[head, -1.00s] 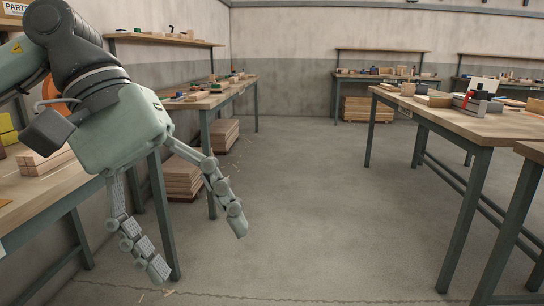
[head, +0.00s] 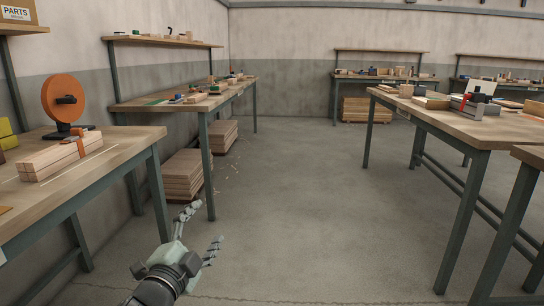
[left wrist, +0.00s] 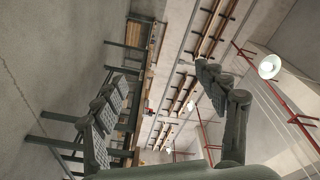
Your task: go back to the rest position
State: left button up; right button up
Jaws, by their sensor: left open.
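My left gripper (head: 202,228) is low in the head view, left of centre, over the concrete floor in front of the left workbench. Its fingers are spread apart and nothing is between them. In the left wrist view the two fingers of the left gripper (left wrist: 160,105) stand wide apart, with benches and the ceiling behind them. My right gripper does not show in either view.
The left workbench (head: 125,150) carries a bundle of wood strips (head: 55,157) and an orange disc on a stand (head: 64,98). Stacked boards (head: 180,175) lie under the bench behind it. A right workbench (head: 460,122) stands opposite. The floor between (head: 310,190) is clear.

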pick_arm(q)
jog(key=s+a+f+n+g+y, duration=0.2)
jog(key=s+a+f+n, duration=0.15)
jog(key=f, duration=0.45)
jog(key=s+a+f+n+g+y, duration=0.1)
jog(key=s+a+f+n+g, duration=0.2)
jog(key=f, duration=0.4)
jog(key=s+a+f+n+g+y, duration=0.2)
jog(key=s+f, duration=0.3)
jog(key=f, duration=0.3)
jog(key=s+a+f+n+g, duration=0.2)
jog(key=s+f+g, duration=0.2)
jog(key=s+f, duration=0.3)
jog(key=s+a+f+n+g, duration=0.1)
jog(key=s+f+n+g, duration=0.2)
jog(key=s, duration=1)
notch_tip(320, 180, down, 4)
jog(key=shift+a+r+g+p, duration=0.1)
jog(key=shift+a+g+p, duration=0.2)
jog(key=shift+a+g, duration=0.15)
